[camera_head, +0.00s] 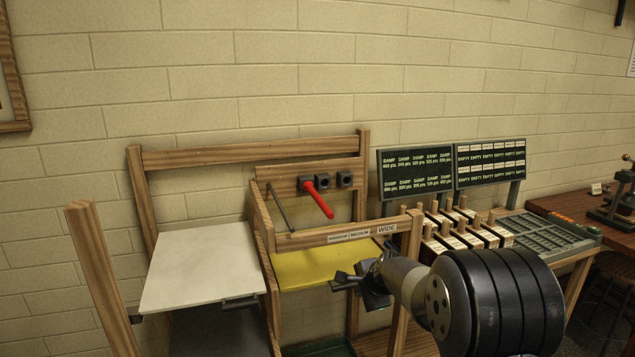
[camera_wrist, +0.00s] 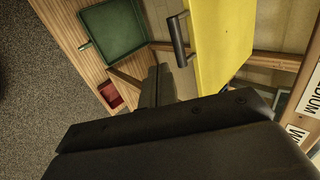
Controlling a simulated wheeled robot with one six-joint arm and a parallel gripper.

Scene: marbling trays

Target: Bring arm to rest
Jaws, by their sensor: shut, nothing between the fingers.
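My gripper (camera_head: 352,281) is in front of the wooden frame, near the yellow panel (camera_head: 318,265) and below the rail with the WIDE label. Its fingers are shut and hold nothing. In the wrist view, my gripper (camera_wrist: 157,85) shows its dark fingers close together, beside the yellow panel (camera_wrist: 225,40) and its black handle. My arm reaches in from the lower right of the head view.
A white board (camera_head: 203,266) sits on the frame at left. A red handle (camera_head: 320,200) sticks out of the rack. Blocks (camera_head: 470,240) and display boards (camera_head: 455,170) stand at right. A green tray (camera_wrist: 112,38) and red tray (camera_wrist: 110,95) lie below.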

